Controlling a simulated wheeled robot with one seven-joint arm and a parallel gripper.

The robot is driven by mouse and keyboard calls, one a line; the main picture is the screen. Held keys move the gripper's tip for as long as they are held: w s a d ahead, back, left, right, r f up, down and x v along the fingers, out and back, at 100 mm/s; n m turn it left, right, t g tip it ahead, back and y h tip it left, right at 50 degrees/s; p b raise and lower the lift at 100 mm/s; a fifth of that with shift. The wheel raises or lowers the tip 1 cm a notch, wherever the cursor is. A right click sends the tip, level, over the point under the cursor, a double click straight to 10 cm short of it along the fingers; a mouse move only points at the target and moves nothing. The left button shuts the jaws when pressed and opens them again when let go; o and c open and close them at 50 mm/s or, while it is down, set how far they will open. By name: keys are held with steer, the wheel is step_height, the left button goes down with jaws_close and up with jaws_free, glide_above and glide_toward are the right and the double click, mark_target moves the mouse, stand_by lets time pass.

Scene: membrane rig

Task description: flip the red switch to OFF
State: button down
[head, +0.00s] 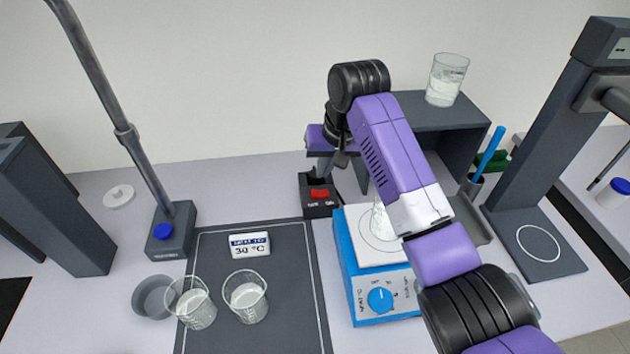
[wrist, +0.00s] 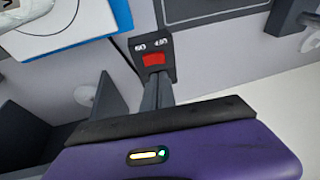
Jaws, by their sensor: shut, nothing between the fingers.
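The red switch (head: 320,193) sits on a small dark box (head: 319,209) behind the left back corner of the blue hotplate. In the wrist view the red switch (wrist: 153,59) shows just beyond my fingertips, on the dark box with white labels too blurred to read surely. My gripper (wrist: 157,78) is shut and empty, its fingertips close to the switch's edge; I cannot tell whether they touch it. In the head view my gripper (head: 335,165) points down just behind and above the box. Which way the switch is set is unclear.
The blue hotplate (head: 349,285) with a glass vessel stands right of the box. A dark shelf (head: 462,108) bearing a beaker (head: 446,80) is behind my arm. A dark mat (head: 290,270) with two beakers and a 30 °C display (head: 249,245) lies to the left.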

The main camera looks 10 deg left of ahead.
mark_target(312, 192)
steer(key=shift+a+f+p, duration=0.2)
steer(key=shift+a+f, duration=0.15)
steer(key=shift+f, duration=0.6)
steer(key=shift+a+f+p, duration=0.2)
steer(key=shift+a+f, duration=0.1)
steer(key=shift+f, duration=0.65)
steer(key=shift+a+f+p, duration=0.2)
steer(key=shift+a+f, duration=0.15)
steer(key=shift+f, duration=0.6)
